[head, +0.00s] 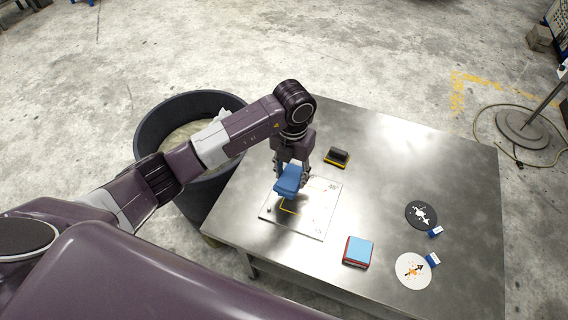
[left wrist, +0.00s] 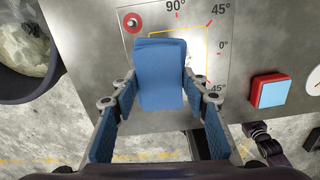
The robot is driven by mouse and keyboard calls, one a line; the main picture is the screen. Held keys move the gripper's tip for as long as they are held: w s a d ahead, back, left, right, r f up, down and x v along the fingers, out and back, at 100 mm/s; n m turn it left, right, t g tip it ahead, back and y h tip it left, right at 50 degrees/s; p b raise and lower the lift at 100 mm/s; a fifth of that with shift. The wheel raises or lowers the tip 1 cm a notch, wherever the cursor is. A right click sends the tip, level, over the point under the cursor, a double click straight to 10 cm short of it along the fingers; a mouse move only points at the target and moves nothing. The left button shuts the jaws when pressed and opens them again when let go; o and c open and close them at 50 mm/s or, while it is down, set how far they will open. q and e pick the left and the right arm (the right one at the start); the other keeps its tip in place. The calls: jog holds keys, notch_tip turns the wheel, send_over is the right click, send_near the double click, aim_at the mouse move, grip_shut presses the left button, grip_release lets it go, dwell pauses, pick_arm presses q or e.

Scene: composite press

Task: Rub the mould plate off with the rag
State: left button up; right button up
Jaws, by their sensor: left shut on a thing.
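The mould plate is a pale square sheet (head: 317,219) on the metal table, with angle marks and a yellow outline. In the left wrist view the plate (left wrist: 219,60) shows 90°, 45° and 0° marks and a red-ringed dot in a corner. The rag is a blue folded cloth (head: 288,181). My left gripper (head: 291,170) is shut on it, over the plate's upper left part. In the left wrist view the rag (left wrist: 160,75) sits between the blue-padded fingers and hides part of the yellow outline. I cannot tell whether it touches the plate. My right gripper is not in view.
On the steel table (head: 440,170) are a black block with a yellow base (head: 337,156), a red-edged blue block (head: 357,252), a black disc (head: 417,213) and a white disc (head: 408,272), both with blue tags. A dark round bin (head: 151,124) stands at the table's left.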

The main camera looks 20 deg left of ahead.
pick_arm(q)
jog(key=shift+a+f, duration=0.1)
jog(key=shift+f, duration=0.15)
jog(key=shift+d+f+b, duration=0.25)
jog(key=shift+f+b, duration=0.55)
jog(key=shift+f, duration=0.1)
notch_tip(320, 180, down, 3)
jog(key=shift+a+r+b, duration=0.1)
jog(key=shift+r+b, duration=0.05)
jog(key=shift+b, duration=0.9)
jog(key=shift+f+b, duration=0.35)
jog(key=shift+f, duration=0.15)
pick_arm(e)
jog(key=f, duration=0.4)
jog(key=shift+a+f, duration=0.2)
pick_arm(q)
jog(key=shift+f, duration=0.15)
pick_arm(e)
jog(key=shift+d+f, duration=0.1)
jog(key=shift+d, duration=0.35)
pick_arm(q)
jog(key=shift+f+b, duration=0.45)
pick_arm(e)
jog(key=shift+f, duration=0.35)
